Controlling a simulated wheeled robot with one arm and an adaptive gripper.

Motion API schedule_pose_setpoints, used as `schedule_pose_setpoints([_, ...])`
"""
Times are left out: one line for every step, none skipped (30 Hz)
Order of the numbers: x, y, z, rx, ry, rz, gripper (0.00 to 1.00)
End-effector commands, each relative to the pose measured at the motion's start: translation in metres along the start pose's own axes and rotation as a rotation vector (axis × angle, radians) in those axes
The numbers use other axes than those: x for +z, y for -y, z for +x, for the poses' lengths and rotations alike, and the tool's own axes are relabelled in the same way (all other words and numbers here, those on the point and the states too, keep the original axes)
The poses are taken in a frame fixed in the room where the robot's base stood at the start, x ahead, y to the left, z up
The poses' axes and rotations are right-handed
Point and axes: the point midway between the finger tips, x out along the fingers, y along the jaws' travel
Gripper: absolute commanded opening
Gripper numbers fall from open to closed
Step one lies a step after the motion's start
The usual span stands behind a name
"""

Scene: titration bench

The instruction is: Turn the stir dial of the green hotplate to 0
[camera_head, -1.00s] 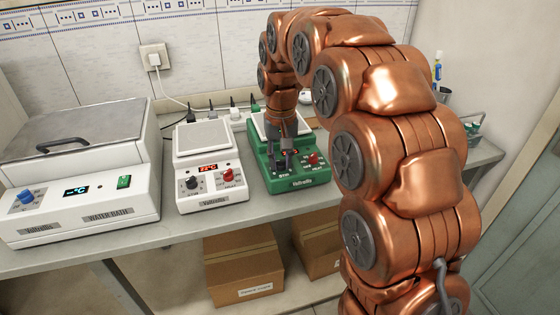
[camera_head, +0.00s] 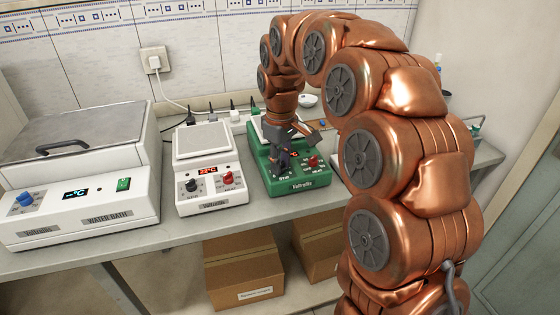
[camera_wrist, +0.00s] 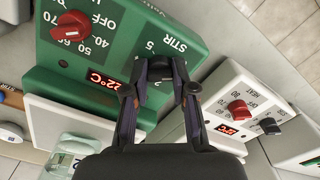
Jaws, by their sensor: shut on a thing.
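The green hotplate (camera_head: 300,187) stands on the bench, with its front panel facing me. My gripper (camera_head: 282,161) is over the left part of that panel, at the stir dial. In the wrist view my gripper (camera_wrist: 160,78) is shut on the dark stir dial (camera_wrist: 158,72), beside the STIR label. The fingers hide most of the dial, so I cannot read its setting. The red heat knob (camera_wrist: 71,27) sits apart from the fingers, and the red display (camera_wrist: 103,78) reads about 22 °C.
A white hotplate (camera_head: 208,168) with a black and a red knob stands just left of the green one. A water bath (camera_head: 80,185) is farther left. Cardboard boxes (camera_head: 244,265) are under the bench. Cables run along the wall behind the hotplates.

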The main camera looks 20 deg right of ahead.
Motion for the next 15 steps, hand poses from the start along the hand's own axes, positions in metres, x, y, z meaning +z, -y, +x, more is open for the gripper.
schedule_pose_setpoints([-0.0004, 0.0001, -0.0004, 0.000, -0.001, -0.009, 0.00])
schedule_pose_setpoints([-0.0004, 0.0001, -0.0005, 0.000, -0.001, -0.014, 0.00])
schedule_pose_setpoints([-0.0004, 0.0001, -0.0005, 0.000, -0.002, -0.020, 0.00])
schedule_pose_setpoints([-0.0004, 0.0002, -0.0004, 0.000, -0.001, -0.023, 0.00])
schedule_pose_setpoints([-0.0004, 0.0002, -0.0004, 0.000, -0.001, -0.026, 0.00])
schedule_pose_setpoints([-0.0004, 0.0001, -0.0004, 0.000, -0.001, -0.028, 0.00])
schedule_pose_setpoints([-0.0004, 0.0001, -0.0004, 0.000, -0.001, -0.029, 0.00])
schedule_pose_setpoints([-0.0004, 0.0001, -0.0004, 0.000, -0.001, -0.030, 0.00])
schedule_pose_setpoints([-0.0004, 0.0001, -0.0003, 0.000, -0.001, -0.030, 0.00])
schedule_pose_setpoints([-0.0004, 0.0001, -0.0003, 0.000, -0.001, -0.030, 0.00])
schedule_pose_setpoints([-0.0004, 0.0001, -0.0003, 0.000, -0.001, -0.030, 0.00])
schedule_pose_setpoints([-0.0004, 0.0001, -0.0003, 0.000, -0.001, -0.030, 0.00])
schedule_pose_setpoints([-0.0004, 0.0001, -0.0003, 0.000, -0.001, -0.030, 0.00])
schedule_pose_setpoints([-0.0004, 0.0001, -0.0003, 0.000, -0.001, -0.030, 0.00])
schedule_pose_setpoints([-0.0004, 0.0001, -0.0003, 0.000, -0.001, -0.030, 0.00])
